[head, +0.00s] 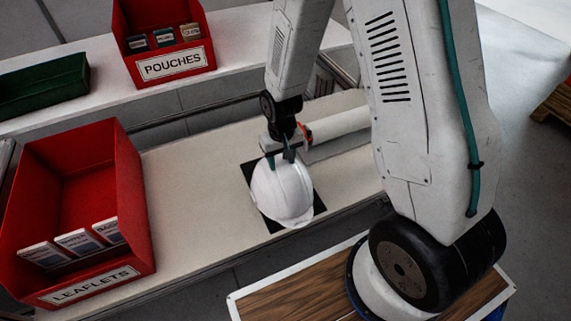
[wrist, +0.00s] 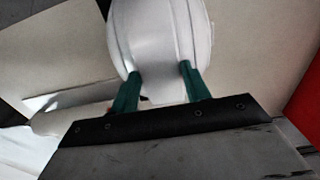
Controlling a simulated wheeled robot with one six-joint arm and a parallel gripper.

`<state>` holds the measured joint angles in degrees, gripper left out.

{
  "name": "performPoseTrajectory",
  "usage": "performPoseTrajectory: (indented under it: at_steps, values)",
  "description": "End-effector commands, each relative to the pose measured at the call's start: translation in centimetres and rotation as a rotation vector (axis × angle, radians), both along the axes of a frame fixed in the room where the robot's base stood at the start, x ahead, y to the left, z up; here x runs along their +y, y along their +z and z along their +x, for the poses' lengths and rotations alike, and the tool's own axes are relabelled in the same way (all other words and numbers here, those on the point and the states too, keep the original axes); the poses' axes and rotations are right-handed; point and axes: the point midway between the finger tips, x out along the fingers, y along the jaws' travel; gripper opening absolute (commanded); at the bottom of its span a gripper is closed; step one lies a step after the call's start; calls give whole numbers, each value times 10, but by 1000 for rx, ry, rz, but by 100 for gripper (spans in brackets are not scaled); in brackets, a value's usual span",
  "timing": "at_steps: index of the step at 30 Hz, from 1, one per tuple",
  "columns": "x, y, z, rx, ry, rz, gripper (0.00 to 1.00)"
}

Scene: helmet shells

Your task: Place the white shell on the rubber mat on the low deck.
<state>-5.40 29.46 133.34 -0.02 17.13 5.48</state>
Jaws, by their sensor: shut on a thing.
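The white shell (head: 281,193) is a hard-hat shape over the black rubber mat (head: 271,224) on the low cream deck (head: 195,200). The mat's dark corners show around it; I cannot tell whether the shell touches the mat. My gripper (head: 281,161) is above the shell's back edge, its green fingers shut on it. In the wrist view the shell (wrist: 160,45) is between the two green fingertips (wrist: 159,82). The shell hides the middle of the mat.
A red LEAFLETS bin (head: 130,230) with several boxes stands at left. A red POUCHES bin (head: 205,52) and a green tray (head: 45,88) are on the higher shelf behind. A white roll (head: 335,124) lies right of my gripper. The deck left of the mat is clear.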

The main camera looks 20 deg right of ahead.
Motion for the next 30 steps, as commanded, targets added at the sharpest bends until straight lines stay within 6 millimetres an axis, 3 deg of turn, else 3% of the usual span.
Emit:
performPoseTrajectory:
  at_steps: [10, 20, 30]
  values:
    - [-16, -2, 6, 0, -1, 0, 0]
    - [-14, -35, 5, 3, 1, 0, 0]
    - [-14, -38, 6, 1, 1, 0, 0]
